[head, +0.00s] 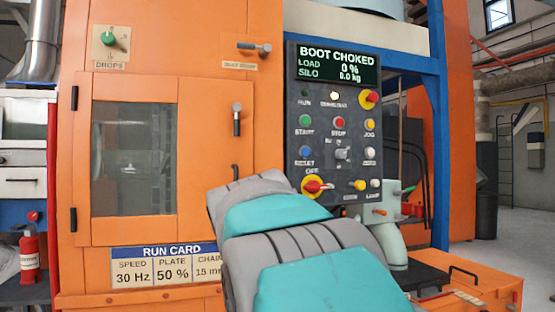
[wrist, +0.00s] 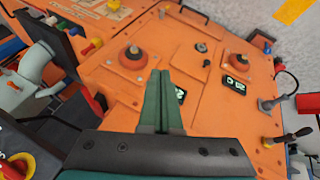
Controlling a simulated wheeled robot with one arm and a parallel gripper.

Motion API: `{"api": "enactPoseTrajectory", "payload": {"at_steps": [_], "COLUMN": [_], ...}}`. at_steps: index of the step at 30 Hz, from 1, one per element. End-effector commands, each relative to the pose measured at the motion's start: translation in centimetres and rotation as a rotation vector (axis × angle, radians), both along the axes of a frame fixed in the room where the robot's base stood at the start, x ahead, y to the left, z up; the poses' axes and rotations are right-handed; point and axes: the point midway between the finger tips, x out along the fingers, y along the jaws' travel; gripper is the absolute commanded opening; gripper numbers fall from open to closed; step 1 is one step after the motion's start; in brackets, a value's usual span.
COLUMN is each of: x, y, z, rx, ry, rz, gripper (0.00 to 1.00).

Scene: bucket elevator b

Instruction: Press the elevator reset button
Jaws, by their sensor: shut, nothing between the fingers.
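The dark control panel (head: 335,130) stands in the middle of the head view, with a lit screen (head: 338,66) reading BOOT CHOKED, LOAD 0 %, SILO 0.0 kg. The blue reset button (head: 305,153) sits at the panel's left, below the green start button (head: 305,121). My arm crosses the lower middle of the head view; my gripper is not visible there. In the wrist view my gripper (wrist: 161,75) is shut and empty, over an orange surface (wrist: 205,105) with red round knobs and small displays. I cannot make out the reset button in the wrist view.
A grey pipe (head: 389,241) and orange box (head: 475,285) stand at lower right. An orange cabinet door (head: 125,155) is shut at left. Floor is open at far right.

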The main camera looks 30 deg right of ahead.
Motion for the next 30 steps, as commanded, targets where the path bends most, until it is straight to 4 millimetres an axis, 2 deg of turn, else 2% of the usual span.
{"api": "enactPoseTrajectory", "payload": {"at_steps": [1, 6, 12, 15, 20, 23, 26, 30], "x": [1.9, 6.7, 10.5, 11.6, 12.5, 12.3, 11.7, 10.3], "y": [-1.5, -5.9, -10.4, -12.2, -14.9, -16.3, -17.4, -18.7], "z": [1.4, 7.8, 14.9, 18.4, 23.2, 25.9, 28.4, 30.6], "rx": [-0.041, -0.185, -0.36, -0.446, -0.578, -0.66, -0.735, -0.816], "ry": [-0.035, -0.149, -0.268, -0.328, -0.415, -0.47, -0.524, -0.58], "rz": [-0.004, -0.01, -0.024, -0.035, -0.059, -0.079, -0.1, -0.131], "gripper": [0.0, 0.0, 0.0, 0.0, 0.0, 0.0, 0.0, 0.0]}}
